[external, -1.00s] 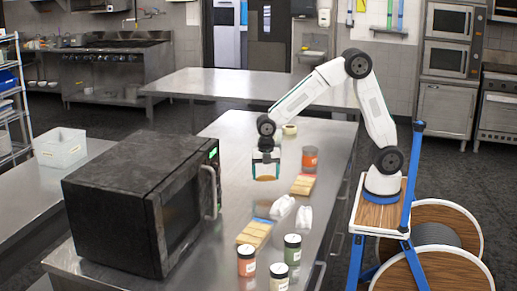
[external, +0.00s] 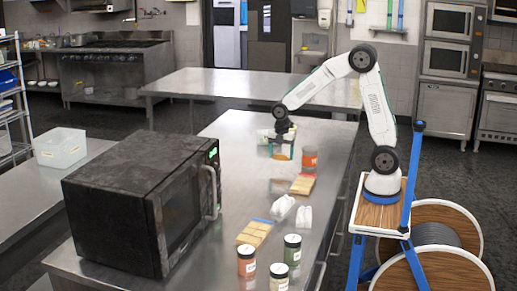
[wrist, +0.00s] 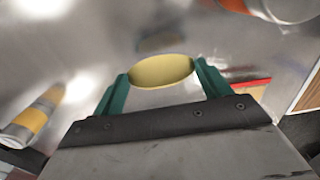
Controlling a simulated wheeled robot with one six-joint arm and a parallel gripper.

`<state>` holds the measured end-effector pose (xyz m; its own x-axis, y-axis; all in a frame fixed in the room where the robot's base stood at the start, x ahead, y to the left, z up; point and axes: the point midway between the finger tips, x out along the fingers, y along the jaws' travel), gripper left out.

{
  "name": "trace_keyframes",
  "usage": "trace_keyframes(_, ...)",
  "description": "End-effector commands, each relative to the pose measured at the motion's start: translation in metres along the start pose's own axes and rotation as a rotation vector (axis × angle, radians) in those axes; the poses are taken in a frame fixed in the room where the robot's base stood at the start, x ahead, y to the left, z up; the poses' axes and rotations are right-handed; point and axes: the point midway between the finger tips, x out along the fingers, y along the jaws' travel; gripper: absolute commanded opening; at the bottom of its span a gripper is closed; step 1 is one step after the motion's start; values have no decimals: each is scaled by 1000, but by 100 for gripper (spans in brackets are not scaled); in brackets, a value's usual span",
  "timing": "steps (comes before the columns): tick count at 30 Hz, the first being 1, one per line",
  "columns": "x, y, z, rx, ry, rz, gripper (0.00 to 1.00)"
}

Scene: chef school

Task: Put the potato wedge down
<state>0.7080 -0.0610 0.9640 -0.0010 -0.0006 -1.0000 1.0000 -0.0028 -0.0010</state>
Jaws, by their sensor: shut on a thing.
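The potato wedge (wrist: 162,71) is a yellow oval held between the green fingers of my gripper (wrist: 160,85) in the wrist view. In the external view my gripper (external: 281,150) is over the far part of the steel table (external: 232,128), left of an orange jar (external: 309,160). A dark blurred reflection shows on the steel beyond the wedge. I cannot tell whether the wedge touches the table.
A wooden block with a red edge (external: 302,184), white shakers (external: 282,206), another wooden block (external: 253,232) and several jars (external: 292,249) stand nearer the camera. A black microwave (external: 130,205) fills the near left. Bare steel lies left of my gripper.

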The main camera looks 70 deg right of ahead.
Motion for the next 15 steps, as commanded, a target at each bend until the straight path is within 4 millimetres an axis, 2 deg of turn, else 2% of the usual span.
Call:
trace_keyframes(9, 9, 86, 6, -2, 0, 1, 54)
trace_keyframes(15, 12, 124, 9, -3, 0, 1, 54)
